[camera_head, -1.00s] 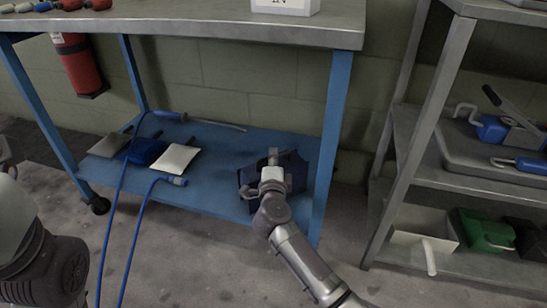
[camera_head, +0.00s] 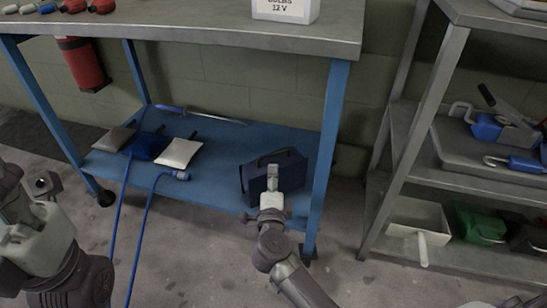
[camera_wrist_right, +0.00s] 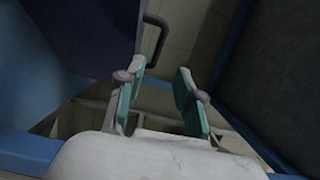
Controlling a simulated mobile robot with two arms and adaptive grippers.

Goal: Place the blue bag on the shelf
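A dark navy-blue bag (camera_head: 290,162) with a black top handle stands on the blue lower shelf (camera_head: 225,170) of the workbench, near its right leg. My right gripper (camera_head: 272,176) is in front of the bag and hides part of it. In the right wrist view the fingers (camera_wrist_right: 160,93) are apart with nothing between them, and the bag (camera_wrist_right: 75,30) and its handle show at the upper left. A smaller blue pouch (camera_head: 149,147) lies on the shelf's left part. My left gripper (camera_head: 44,184) is at the left edge; its fingers are unclear.
A white pouch (camera_head: 180,153) and a grey pouch (camera_head: 115,138) flank the small blue pouch. A blue cable (camera_head: 142,235) hangs over the shelf's front edge. The workbench top (camera_head: 200,28) is above. A grey rack (camera_head: 470,175) with tools and bins stands at right.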

